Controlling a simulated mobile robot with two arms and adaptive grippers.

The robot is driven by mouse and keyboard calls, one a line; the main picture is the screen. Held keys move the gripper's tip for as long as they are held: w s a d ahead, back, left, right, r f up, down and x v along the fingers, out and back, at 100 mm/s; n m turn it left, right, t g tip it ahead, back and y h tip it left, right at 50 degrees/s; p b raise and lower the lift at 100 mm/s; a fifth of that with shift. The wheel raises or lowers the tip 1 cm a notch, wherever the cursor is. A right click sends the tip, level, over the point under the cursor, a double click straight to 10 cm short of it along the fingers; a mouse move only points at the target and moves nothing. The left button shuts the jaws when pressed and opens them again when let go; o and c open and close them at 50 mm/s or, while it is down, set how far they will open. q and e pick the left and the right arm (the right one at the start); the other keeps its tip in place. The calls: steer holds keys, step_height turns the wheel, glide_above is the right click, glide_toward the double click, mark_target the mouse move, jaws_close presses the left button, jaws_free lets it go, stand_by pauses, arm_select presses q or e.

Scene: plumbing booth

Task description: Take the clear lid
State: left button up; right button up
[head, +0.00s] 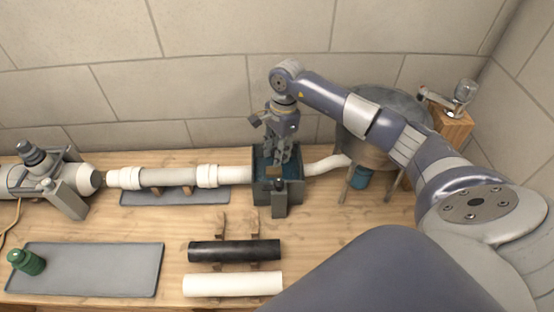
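My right gripper (283,156) points down over a dark grey open-topped box (291,196) near the middle of the bench. Its fingers reach to the box opening and cover part of it. The inside of the box looks dark blue, with a small brown piece (273,170) by the fingers. I cannot make out a clear lid; if one is on or in the box, the fingers and its transparency hide it. Whether the fingers are apart or closed on something is too small to tell. My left gripper is not in view.
A white pipe (235,174) enters the box from the left; a white bent pipe (327,165) leaves right towards a round grey basin (395,104). In front lie a black pipe (234,250) and a white pipe (232,284).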

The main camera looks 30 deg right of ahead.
jaws_close()
